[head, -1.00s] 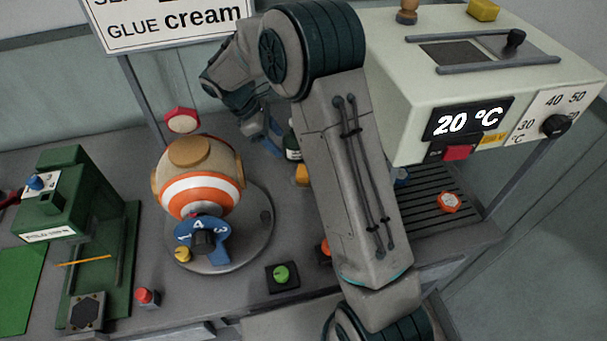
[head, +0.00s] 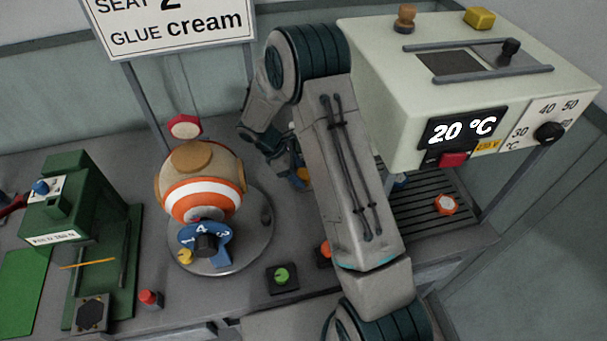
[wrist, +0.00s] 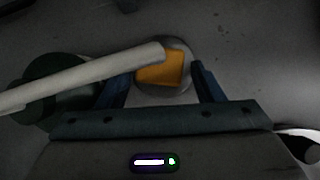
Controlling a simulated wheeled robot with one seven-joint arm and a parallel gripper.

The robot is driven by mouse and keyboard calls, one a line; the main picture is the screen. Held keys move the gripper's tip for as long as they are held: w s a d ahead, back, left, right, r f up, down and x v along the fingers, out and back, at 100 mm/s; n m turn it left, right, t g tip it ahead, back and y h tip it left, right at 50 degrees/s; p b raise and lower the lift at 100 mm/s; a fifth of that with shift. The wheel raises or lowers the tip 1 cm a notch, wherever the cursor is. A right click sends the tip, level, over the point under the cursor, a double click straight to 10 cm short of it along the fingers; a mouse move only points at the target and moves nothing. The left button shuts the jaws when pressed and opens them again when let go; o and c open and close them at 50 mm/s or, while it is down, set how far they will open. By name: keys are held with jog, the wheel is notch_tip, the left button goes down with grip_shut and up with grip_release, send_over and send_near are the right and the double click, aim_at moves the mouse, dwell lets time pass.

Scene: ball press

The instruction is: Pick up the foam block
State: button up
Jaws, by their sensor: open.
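An orange-yellow block (wrist: 160,68), which I take to be the foam block, sits on a small round grey disc (wrist: 182,88) in the wrist view. Part of it also shows in the head view (head: 303,174), beside my arm. My gripper (wrist: 162,88) is open, with one dark blue finger on each side of the block and a gap to it. A pale rod (wrist: 90,75) crosses from the left and covers the block's upper edge. In the head view my gripper (head: 286,162) is partly hidden by my own arm.
A striped ball (head: 203,190) on a round plate stands left of my gripper. A cream machine (head: 400,100) reading 20 °C stands right, with a yellow block (head: 480,18) on top. A dark green round thing (wrist: 65,80) lies close to the left finger.

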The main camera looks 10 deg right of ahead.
aim_at(284, 181)
jog(key=shift+s+d+f, duration=0.1)
jog(key=shift+d+f, duration=0.15)
jog(key=shift+f, duration=0.25)
jog(key=c, duration=0.8)
jog(key=shift+r, duration=0.1)
jog(key=shift+r+b, duration=0.35)
jog(key=shift+r, duration=0.1)
jog(key=a, duration=0.2)
jog(key=w+a+b, duration=0.1)
jog(key=a, duration=0.1)
jog(key=shift+a, duration=0.2)
jog(key=r, duration=0.9)
jog(key=r+b, duration=0.1)
jog(key=r, duration=0.4)
jog(key=shift+s+d, duration=0.1)
jog(key=shift+d, duration=0.15)
jog(key=shift+c, duration=0.2)
